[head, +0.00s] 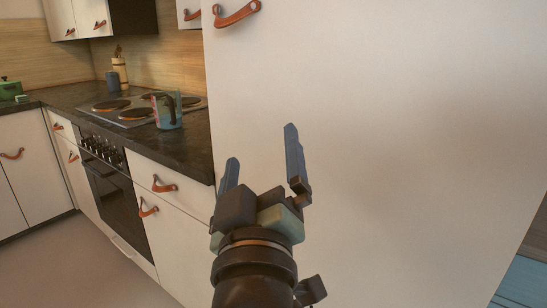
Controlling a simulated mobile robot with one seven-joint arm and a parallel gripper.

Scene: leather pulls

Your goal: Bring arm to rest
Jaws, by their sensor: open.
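My gripper (260,170) is in the lower middle of the head view, pointing up. Its two blue-grey fingers are spread apart with nothing between them. My arm comes up from the bottom edge below it. The gripper appears in front of the tall white cabinet panel (400,130); I cannot tell how far it is from the panel.
A dark counter (185,148) with a cooktop (132,109) and a patterned mug or jug (167,111) is at left. Below are an oven (113,190) and drawers with leather pulls (163,184). Floor (70,262) is clear at lower left.

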